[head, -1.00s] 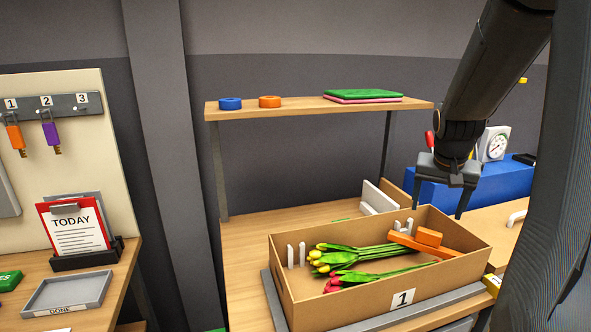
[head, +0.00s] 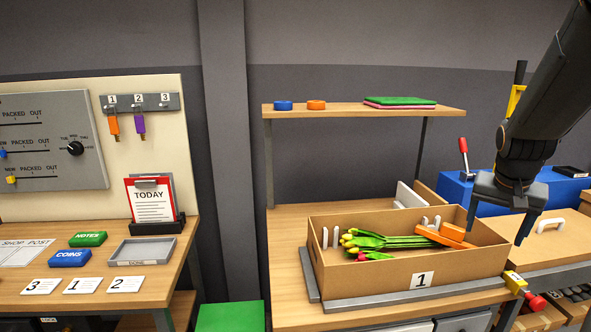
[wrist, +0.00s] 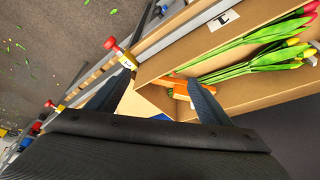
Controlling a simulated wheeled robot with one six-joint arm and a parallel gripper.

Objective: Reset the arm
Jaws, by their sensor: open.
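My gripper (head: 500,218) is open and empty. In the head view it hangs at the right, by the right end of the cardboard box marked 1 (head: 411,284). In the wrist view its two fingers (wrist: 152,98) are spread apart, with the box beyond them. Tulip bunches (head: 385,242) with yellow and red heads lie in the box, and they also show in the wrist view (wrist: 262,66).
A shelf (head: 365,111) with tape rolls and folded sheets stands behind the box. A blue case (head: 557,190) with a red-handled lever is behind my gripper. A desk at left holds a grey tray (head: 142,251) and cards. Open air lies above the box.

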